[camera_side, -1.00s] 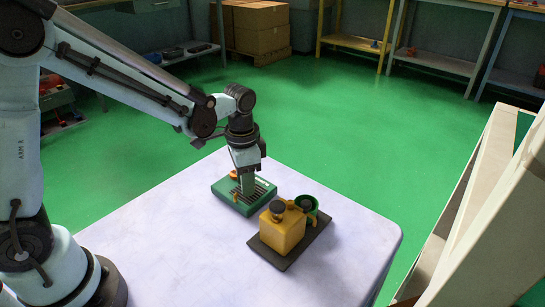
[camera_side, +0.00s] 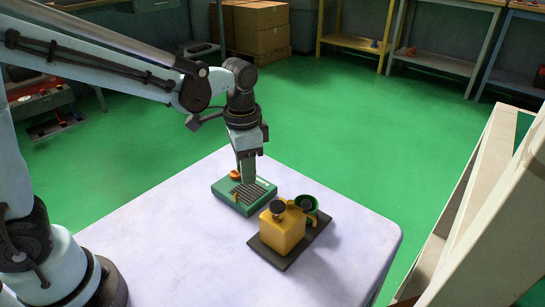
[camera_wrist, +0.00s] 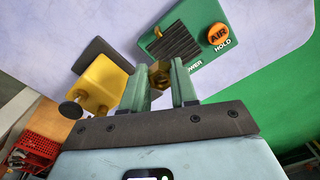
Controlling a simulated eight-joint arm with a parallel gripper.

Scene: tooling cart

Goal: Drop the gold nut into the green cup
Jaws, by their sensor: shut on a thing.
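My gripper (camera_side: 248,181) is just above the green box on the table, fingers pointing down. In the wrist view my gripper (camera_wrist: 159,82) is shut on the gold nut (camera_wrist: 158,74), held between the two green fingertips. The nut cannot be made out in the side view. The green cup (camera_side: 312,214) stands to the right of my gripper, behind the yellow container, with a dark round opening on top. The cup is not clearly seen in the wrist view.
The green box (camera_side: 236,205) has a dark ribbed top and an orange knob (camera_wrist: 218,34). The yellow container (camera_side: 283,236) with a black cap stands on a dark mat (camera_side: 268,256) in front of the cup. The table's front left is clear.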

